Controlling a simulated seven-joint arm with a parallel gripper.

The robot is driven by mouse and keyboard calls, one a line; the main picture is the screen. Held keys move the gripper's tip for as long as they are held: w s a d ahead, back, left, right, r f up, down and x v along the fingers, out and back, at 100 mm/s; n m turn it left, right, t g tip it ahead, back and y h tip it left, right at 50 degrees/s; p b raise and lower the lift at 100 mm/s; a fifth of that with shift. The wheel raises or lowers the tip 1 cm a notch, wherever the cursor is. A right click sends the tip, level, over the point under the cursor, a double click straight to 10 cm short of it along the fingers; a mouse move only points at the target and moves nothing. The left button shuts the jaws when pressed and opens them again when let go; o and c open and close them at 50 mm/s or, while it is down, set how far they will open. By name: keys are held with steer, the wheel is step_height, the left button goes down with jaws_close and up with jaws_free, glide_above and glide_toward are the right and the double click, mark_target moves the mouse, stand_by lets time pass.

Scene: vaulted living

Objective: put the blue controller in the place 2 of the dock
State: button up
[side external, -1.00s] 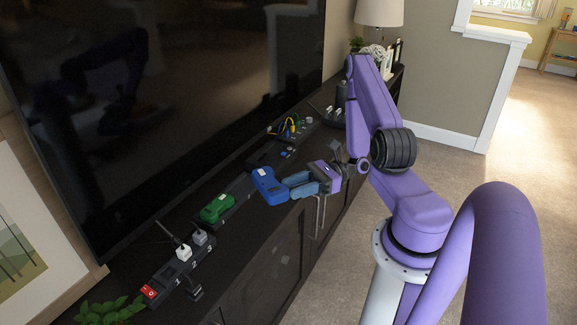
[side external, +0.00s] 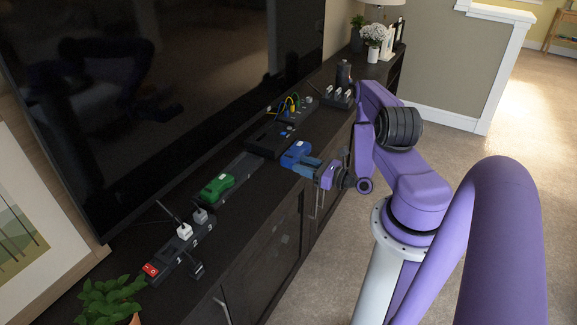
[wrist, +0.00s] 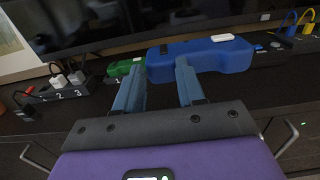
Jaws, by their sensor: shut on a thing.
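The blue controller (side external: 297,153) is in my gripper (side external: 309,166), whose fingers are shut on it, above the front part of the dark cabinet top. In the wrist view the blue controller (wrist: 205,58) lies crosswise beyond the fingertips of my gripper (wrist: 158,72). The dock (side external: 242,166) appears to be the long dark bar along the cabinet, with a green controller (side external: 216,188) at its near end. The green controller (wrist: 122,69) is partly hidden behind the blue one in the wrist view.
A numbered power strip (side external: 165,262) with a red switch, white plug (side external: 184,231) and grey plug stands nearer the camera. Behind the blue controller are a dark box and a panel with yellow and blue cables (side external: 293,104). The television (side external: 150,90) stands close behind.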

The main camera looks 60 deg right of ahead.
mark_target(289, 179)
steer(key=w+d, duration=0.1)
steer(key=w+d+f, duration=0.1)
steer(key=w, duration=0.1)
steer(key=w+d+f, duration=0.1)
steer(key=w, duration=0.1)
steer(key=shift+f, duration=0.2)
steer(key=w+f, duration=0.1)
steer(key=d+f, duration=0.1)
steer(key=w+f, duration=0.1)
steer(key=f, duration=0.1)
steer(key=shift+w+d, duration=0.35)
steer(key=shift+d, duration=0.05)
steer(key=shift+w+d+f, duration=0.35)
steer(key=shift+w+f, duration=0.15)
steer(key=shift+f, duration=0.25)
steer(key=shift+w+d+f, duration=0.1)
steer(key=shift+w+f, duration=0.05)
steer(key=shift+f, duration=1.6)
steer(key=shift+f, duration=0.1)
steer(key=o, duration=1.2)
steer(key=shift+f, duration=0.1)
steer(key=shift+c, duration=0.2)
